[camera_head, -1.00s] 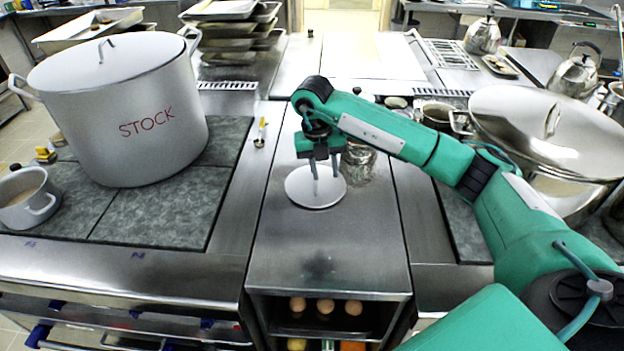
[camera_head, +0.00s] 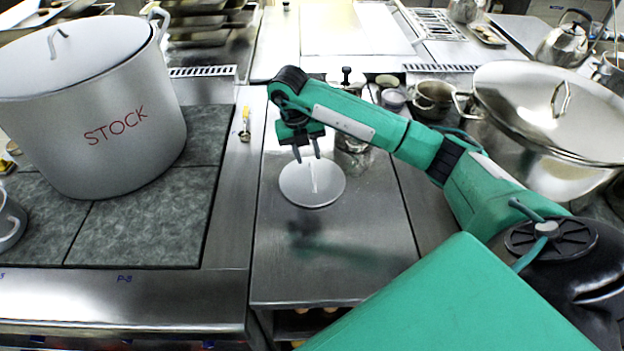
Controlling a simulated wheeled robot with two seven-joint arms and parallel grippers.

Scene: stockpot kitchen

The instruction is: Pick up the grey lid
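The grey lid (camera_head: 300,190) is a small round disc with a thin pale upright handle in its middle. It is on the steel counter in the centre of the head view. My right gripper (camera_head: 308,159) points down over the far part of the lid, just beyond the handle in the picture. I cannot tell how high the fingertips are above the lid. My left gripper is not in view.
A big stockpot (camera_head: 118,130) marked STOCK stands on the left hob. Small pots and jars (camera_head: 392,98) stand behind the lid. A narrow utensil (camera_head: 245,125) lies left. The counter (camera_head: 330,280) in front is clear.

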